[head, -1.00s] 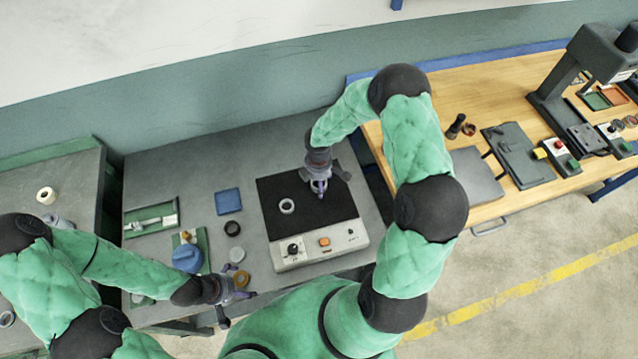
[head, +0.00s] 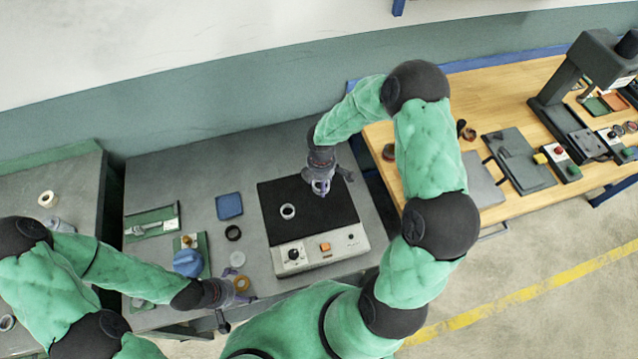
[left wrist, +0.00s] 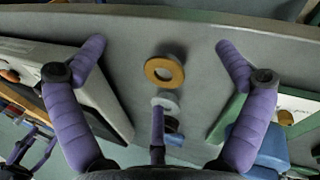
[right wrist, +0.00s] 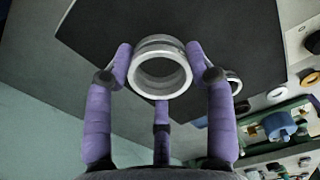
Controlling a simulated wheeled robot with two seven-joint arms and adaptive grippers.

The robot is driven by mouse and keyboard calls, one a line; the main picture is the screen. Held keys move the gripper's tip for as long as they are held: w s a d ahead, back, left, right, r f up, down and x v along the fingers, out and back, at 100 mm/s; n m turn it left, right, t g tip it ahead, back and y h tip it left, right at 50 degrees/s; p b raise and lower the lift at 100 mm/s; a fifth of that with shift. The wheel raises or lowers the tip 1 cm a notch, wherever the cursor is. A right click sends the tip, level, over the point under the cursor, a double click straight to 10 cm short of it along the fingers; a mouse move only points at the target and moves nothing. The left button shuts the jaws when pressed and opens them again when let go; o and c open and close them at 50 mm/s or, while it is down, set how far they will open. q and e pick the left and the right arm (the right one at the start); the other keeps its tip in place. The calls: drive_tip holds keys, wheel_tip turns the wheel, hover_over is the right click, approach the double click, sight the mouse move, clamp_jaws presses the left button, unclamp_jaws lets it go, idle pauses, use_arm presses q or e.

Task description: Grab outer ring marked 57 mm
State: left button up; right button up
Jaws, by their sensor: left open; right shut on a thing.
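My right gripper (head: 321,186) is shut on a silver metal ring (right wrist: 160,74), held over the black plate (head: 336,207) of the grey device. No 57 mm mark can be read on it. A second silver ring (head: 288,211) lies on the plate, left of the right gripper; it shows partly behind a finger in the right wrist view (right wrist: 233,84). My left gripper (left wrist: 158,48) is open and empty above the near table edge. An orange-brown ring (left wrist: 164,71) lies below, between its fingers in the picture, not gripped; it also shows in the head view (head: 242,283).
The device's front panel (head: 320,249) has a knob and an orange button. Left of it are a black ring (head: 233,233), a pale ring (head: 238,259), a blue tray (head: 229,206) and a blue round part (head: 188,262). A wooden bench (head: 480,105) stands at right.

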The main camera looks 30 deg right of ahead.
drive_tip(key=s+r, duration=0.8)
drive_tip(key=s, duration=0.4)
drive_tip(key=shift+s+r, duration=0.2)
drive_tip(key=shift+s, duration=0.15)
